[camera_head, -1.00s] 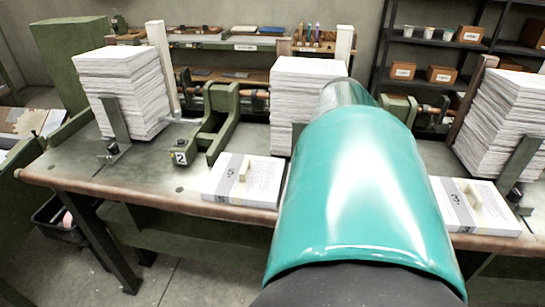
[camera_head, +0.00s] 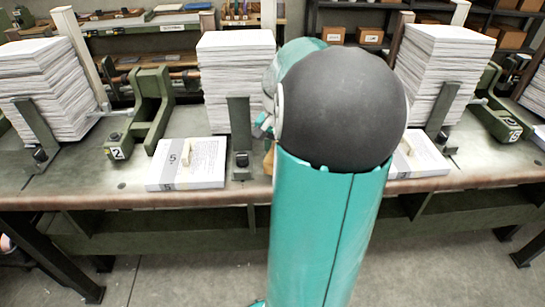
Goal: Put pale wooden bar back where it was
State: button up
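I cannot tell for sure which piece is the pale wooden bar. A pale upright bar (camera_head: 80,50) stands against the left paper stack, and another pale upright bar (camera_head: 268,16) rises behind the middle stack. My teal and black arm fills the middle of the view. My gripper's fingers do not show; the arm hides that area.
Tall paper stacks (camera_head: 40,90) stand along the green workbench (camera_head: 100,184), with dark upright brackets in front. A green clamp (camera_head: 150,110) marked 2 stands left of centre. A brown upright bar (camera_head: 402,35) stands beside the right stack. Shelves with boxes are behind.

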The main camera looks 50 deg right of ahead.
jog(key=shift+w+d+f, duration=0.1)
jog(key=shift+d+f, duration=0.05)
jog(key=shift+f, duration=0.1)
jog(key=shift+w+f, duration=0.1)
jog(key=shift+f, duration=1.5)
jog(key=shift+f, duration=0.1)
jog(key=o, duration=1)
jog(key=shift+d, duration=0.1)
